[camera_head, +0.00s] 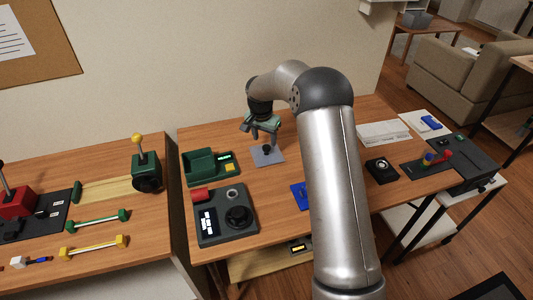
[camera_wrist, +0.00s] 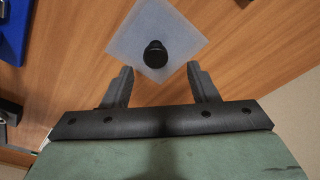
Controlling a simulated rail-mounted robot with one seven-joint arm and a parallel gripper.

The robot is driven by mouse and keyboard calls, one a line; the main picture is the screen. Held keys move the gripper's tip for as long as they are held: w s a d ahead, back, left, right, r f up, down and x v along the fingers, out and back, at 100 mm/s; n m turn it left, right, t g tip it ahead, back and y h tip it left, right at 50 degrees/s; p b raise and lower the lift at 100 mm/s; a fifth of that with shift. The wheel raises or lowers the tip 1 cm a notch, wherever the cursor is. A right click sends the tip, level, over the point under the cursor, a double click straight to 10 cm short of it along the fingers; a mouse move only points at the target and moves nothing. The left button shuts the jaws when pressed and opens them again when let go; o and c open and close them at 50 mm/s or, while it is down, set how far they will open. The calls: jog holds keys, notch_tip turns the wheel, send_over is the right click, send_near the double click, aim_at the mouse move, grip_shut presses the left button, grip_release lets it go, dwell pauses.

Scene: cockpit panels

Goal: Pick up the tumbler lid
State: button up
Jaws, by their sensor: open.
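What looks like the tumbler lid is a pale grey square plate (camera_head: 275,158) with a round black knob on it. It lies on the wooden table against the back wall. In the wrist view the plate (camera_wrist: 180,35) shows just ahead of the fingers, with the black knob (camera_wrist: 155,54) near its lower middle. My gripper (camera_head: 262,133) is above the plate, pointing down, with its fingers apart. In the wrist view my gripper (camera_wrist: 159,71) is open and empty; the knob lies slightly beyond the line between its fingertips. The height gap is hard to judge.
A green tray (camera_head: 200,170) stands left of the plate. A dark control panel (camera_head: 226,216) is in front of it. A blue object (camera_head: 298,196) is partly hidden by my arm. A black dial box (camera_head: 381,170) sits to the right. Bare wood surrounds the plate.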

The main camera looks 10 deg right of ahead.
aim_at(267, 147)
jog(key=f, duration=0.2)
jog(key=f+p, duration=0.1)
jog(key=f, duration=0.1)
jog(key=shift+d+f, duration=0.1)
jog(key=shift+d, duration=0.2)
jog(key=c, duration=1.1)
